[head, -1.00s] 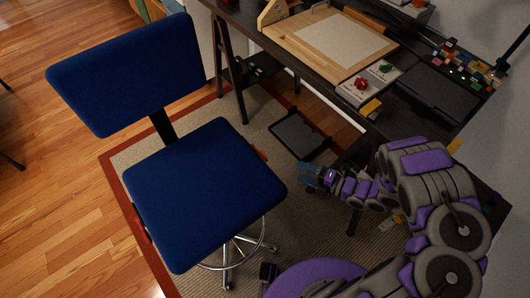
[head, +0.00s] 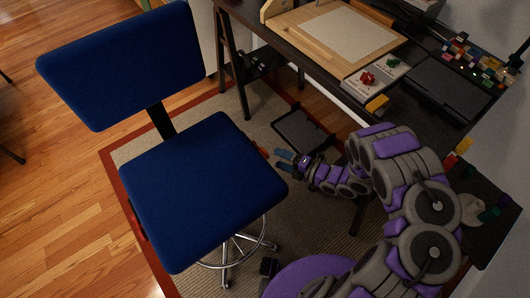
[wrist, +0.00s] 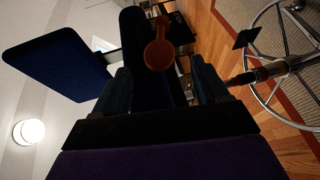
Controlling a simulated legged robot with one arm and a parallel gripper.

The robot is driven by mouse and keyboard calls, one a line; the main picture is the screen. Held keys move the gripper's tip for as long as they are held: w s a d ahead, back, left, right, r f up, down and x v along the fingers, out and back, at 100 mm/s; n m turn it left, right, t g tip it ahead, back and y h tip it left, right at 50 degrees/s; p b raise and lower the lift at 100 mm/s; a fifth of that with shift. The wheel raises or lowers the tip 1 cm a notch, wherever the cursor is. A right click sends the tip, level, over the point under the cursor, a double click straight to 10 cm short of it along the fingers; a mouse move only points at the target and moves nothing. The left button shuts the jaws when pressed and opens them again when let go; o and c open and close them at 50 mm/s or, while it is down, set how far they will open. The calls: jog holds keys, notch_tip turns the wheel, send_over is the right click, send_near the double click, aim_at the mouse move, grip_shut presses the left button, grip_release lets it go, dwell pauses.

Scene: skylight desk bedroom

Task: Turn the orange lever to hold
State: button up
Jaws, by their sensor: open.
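The blue office chair (head: 203,190) stands on the rug, its seat facing up and its backrest at the upper left. A small orange lever (head: 263,152) sticks out from the right edge of its seat. In the wrist view the orange lever (wrist: 158,53) is a rounded paddle on a thin stem, ahead of my gripper. My gripper (head: 281,160) is open and empty, just right of the lever and apart from it. The wrist view shows my gripper (wrist: 161,82) with the lever between the lines of its two fingers. Any hold marking is not readable.
A dark desk (head: 262,45) runs along the upper right, holding a drawing board (head: 340,38) and a control box with a red knob (head: 367,78). A black tray (head: 303,132) lies below it. The chair's chrome base (head: 236,250) stands below the seat.

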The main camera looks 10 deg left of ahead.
jog(key=x, duration=0.7)
jog(key=shift+w+a, duration=0.1)
jog(key=shift+a, duration=0.25)
grip_shut()
dwell(0.3)
